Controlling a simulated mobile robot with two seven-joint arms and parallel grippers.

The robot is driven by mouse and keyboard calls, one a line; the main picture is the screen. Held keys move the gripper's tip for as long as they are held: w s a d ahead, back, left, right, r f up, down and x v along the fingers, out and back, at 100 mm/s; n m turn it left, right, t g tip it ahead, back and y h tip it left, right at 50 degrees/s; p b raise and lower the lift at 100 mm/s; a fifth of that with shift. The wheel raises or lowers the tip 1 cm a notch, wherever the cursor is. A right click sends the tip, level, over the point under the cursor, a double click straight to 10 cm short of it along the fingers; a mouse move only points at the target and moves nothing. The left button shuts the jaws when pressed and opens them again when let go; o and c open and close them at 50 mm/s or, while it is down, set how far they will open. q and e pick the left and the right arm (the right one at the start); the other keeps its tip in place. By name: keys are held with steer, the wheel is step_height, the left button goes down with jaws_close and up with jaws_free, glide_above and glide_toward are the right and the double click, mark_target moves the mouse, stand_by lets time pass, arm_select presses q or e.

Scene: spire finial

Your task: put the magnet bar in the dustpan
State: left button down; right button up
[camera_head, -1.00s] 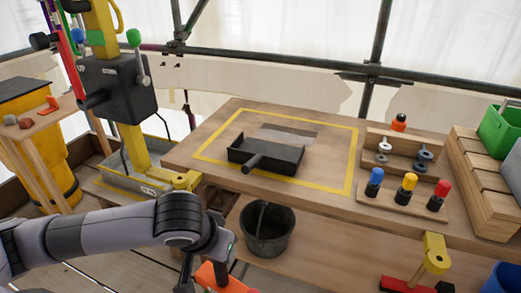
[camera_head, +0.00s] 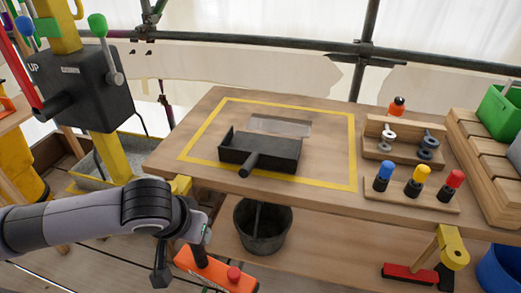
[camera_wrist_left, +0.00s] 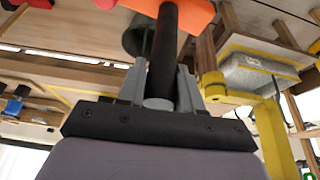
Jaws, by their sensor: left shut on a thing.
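The magnet bar (camera_head: 215,270) is orange with a red knob and a black upright handle. It hangs low in front of the workbench, at the bottom middle of the head view. My left gripper (camera_wrist_left: 160,88) is shut on its black handle (camera_wrist_left: 163,50); the orange body (camera_wrist_left: 190,14) shows at the top of the wrist view. The dustpan (camera_head: 275,147) is a black open tray with its handle (camera_head: 249,164) towards me. It lies on the bench inside a yellow outline, above and to the right of my left gripper, apart from it. My right gripper is not in view.
A dark bucket (camera_head: 262,228) stands beneath the bench edge, close to the bar. A clear flat sheet (camera_head: 280,126) lies behind the dustpan. Wooden racks with coloured pegs (camera_head: 419,181) stand right. A yellow post with a black box (camera_head: 82,85) rises left. A yellow clamp (camera_head: 452,246) hangs front right.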

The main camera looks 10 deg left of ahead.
arm_select(q)
steer(key=shift+w+a+r, duration=0.1)
steer(key=shift+w+a, duration=0.1)
steer(key=shift+a, duration=0.05)
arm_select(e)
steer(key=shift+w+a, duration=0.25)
arm_select(q)
steer(key=shift+s+a, duration=0.1)
steer(key=shift+a, duration=0.1)
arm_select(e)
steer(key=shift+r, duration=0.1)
